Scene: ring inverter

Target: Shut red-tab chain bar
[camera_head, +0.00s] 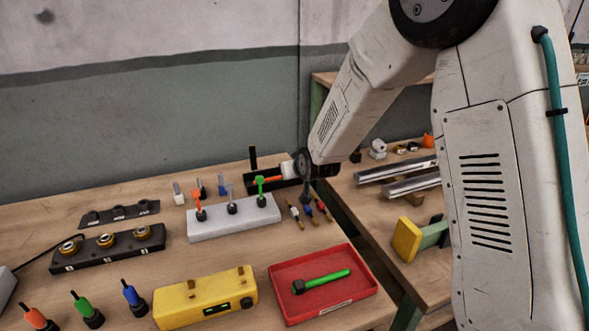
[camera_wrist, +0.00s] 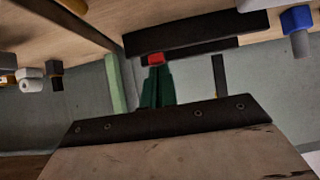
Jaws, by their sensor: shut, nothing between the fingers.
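In the wrist view, the two dark green fingers of my gripper (camera_wrist: 157,76) are together, with nothing held between them. A small red tab (camera_wrist: 156,59) sits right at the fingertips; I cannot tell if they touch it. The tab is at the edge of a long dark bar or box (camera_wrist: 195,35). In the head view, a black box (camera_head: 262,184) stands at the back of the table, with a thin upright black post (camera_head: 253,158). An orange-red piece (camera_head: 268,179) shows over it, beside my arm's end.
In front of the black box is a white block (camera_head: 235,222) with coloured toggles. Several small coloured parts (camera_head: 308,211) lie to its right. A red tray (camera_head: 323,304) holding a green tool and a yellow box (camera_head: 205,301) are nearer. A second bench (camera_head: 375,197) stands right.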

